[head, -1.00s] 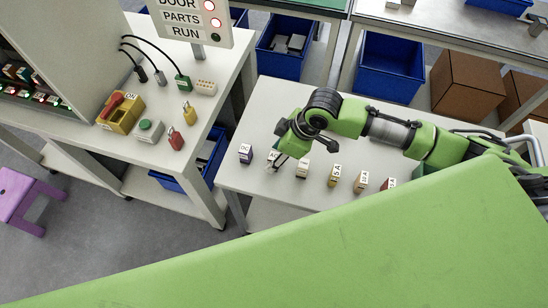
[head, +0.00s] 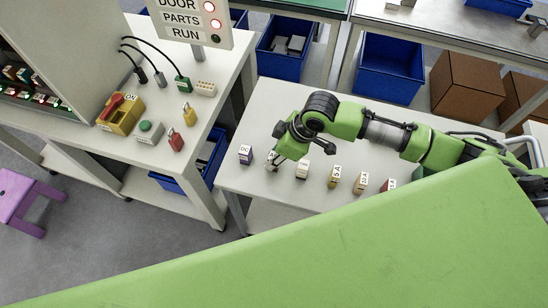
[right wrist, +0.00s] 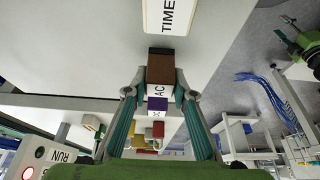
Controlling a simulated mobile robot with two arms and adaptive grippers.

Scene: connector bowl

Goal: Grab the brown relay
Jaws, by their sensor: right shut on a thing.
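The brown relay (right wrist: 161,72) has a brown body and a white face marked AC. In the right wrist view it sits between the two fingertips of my right gripper (right wrist: 160,94), which is shut on it. In the head view my right gripper (head: 273,161) is low over the near table, second from the left in the row, and mostly hides the relay. I cannot tell whether the relay touches the table. My left gripper is not in view.
More labelled blocks, including a yellow one (head: 334,176), continue rightwards. The table (head: 268,105) is clear behind the row.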

